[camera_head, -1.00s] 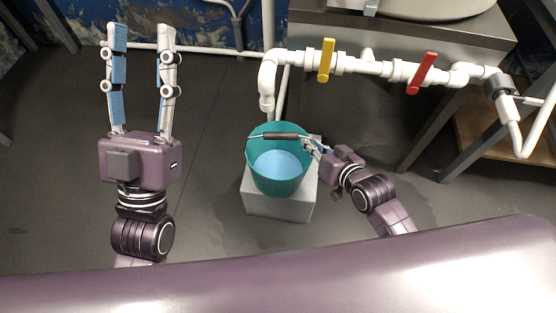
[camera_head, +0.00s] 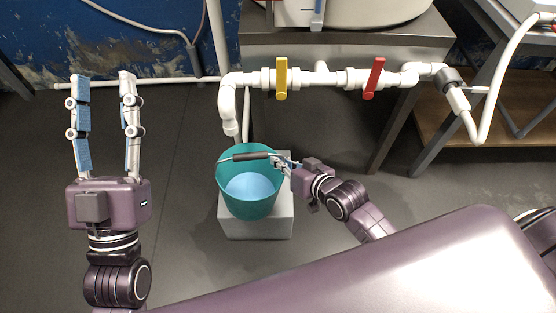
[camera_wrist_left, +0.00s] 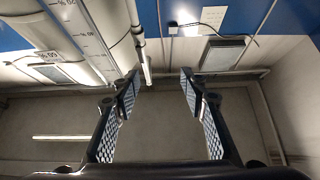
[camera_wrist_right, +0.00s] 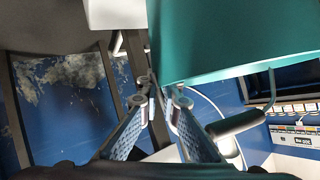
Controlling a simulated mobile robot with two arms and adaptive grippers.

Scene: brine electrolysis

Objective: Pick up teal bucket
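The teal bucket (camera_head: 232,204) stands upright on a grey block and holds light blue liquid. Its handle with a dark grip (camera_head: 245,157) lies across the far side of the opening. My right gripper (camera_head: 276,161) is at the bucket's right rim by the handle's end. In the right wrist view its fingertips (camera_wrist_right: 160,97) are close together at the edge of the teal wall (camera_wrist_right: 225,35), seemingly pinching it; the exact contact is hard to see. My left gripper (camera_head: 103,80) is open, empty and pointing up, left of the bucket; it also shows in the left wrist view (camera_wrist_left: 156,85).
The grey block (camera_head: 258,223) carries the bucket. A white pipe (camera_head: 325,78) with a yellow valve handle (camera_head: 281,79) and a red one (camera_head: 373,79) runs behind, its spout (camera_head: 229,118) ending just above the bucket's far side. A metal table (camera_head: 345,50) stands behind. Floor left of the block is clear.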

